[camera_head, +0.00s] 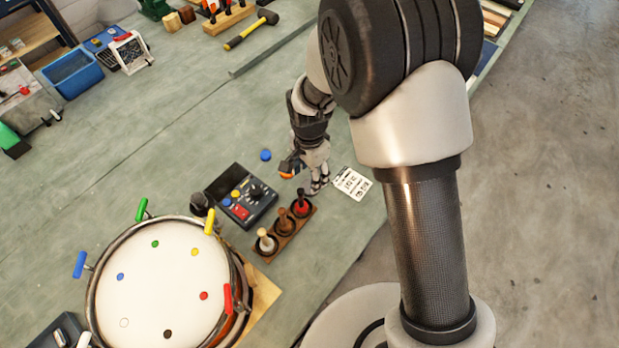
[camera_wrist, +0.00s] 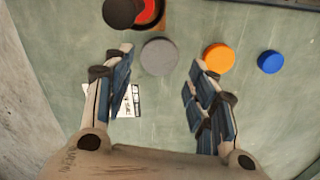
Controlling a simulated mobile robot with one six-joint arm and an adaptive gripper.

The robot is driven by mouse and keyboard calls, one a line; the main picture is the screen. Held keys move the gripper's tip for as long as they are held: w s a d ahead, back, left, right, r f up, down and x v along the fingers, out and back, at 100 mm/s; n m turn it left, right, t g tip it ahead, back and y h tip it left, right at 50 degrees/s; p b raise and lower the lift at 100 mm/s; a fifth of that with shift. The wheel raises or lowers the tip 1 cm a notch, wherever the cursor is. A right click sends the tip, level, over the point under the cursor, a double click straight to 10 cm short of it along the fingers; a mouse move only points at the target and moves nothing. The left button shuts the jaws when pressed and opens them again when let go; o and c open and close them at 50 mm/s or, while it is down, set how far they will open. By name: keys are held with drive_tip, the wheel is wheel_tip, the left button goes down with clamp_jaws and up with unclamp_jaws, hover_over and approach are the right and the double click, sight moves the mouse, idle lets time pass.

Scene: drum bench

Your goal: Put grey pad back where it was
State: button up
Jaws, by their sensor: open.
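The grey pad (camera_wrist: 159,56) is a flat round disc lying on the green bench in the wrist view, beyond and between my fingertips. In the head view I cannot make it out; my gripper probably covers it. My gripper (camera_wrist: 161,66) is open and empty, with one finger to each side of the pad's line. In the head view my gripper (camera_head: 305,178) is low over the bench. The orange pad (camera_wrist: 219,58) lies just right of the grey one, near my right fingertip. The blue pad (camera_wrist: 270,62) lies farther right.
A wooden rack (camera_head: 285,235) with three knobbed tools and a control box (camera_head: 241,197) stand close by. A printed card (camera_head: 351,183) lies near the bench edge. The drum (camera_head: 160,285) with coloured clamps is at lower left. The bench beyond the blue pad is clear.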

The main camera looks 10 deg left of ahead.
wheel_tip(320, 180, up, 7)
drive_tip(key=p, duration=0.1)
wheel_tip(320, 180, up, 7)
drive_tip(key=n, duration=0.1)
hover_over(309, 186)
drive_tip(key=d, duration=0.4)
drive_tip(key=s+d+r+n+t, duration=0.2)
drive_tip(key=s+d+r, duration=0.3)
drive_tip(key=d+r, duration=0.3)
drive_tip(key=s+d+r+n+t, duration=0.1)
drive_tip(key=s+d+r+n, duration=0.1)
drive_tip(key=s+d+r, duration=0.2)
drive_tip(key=s+d+r+n+t, duration=0.1)
drive_tip(key=s+d+r+n, duration=0.2)
drive_tip(key=s, duration=0.7)
drive_tip(key=shift+s+d+r+t, duration=0.15)
drive_tip(key=shift+d+r+t, duration=0.25)
drive_tip(key=shift+d, duration=0.7)
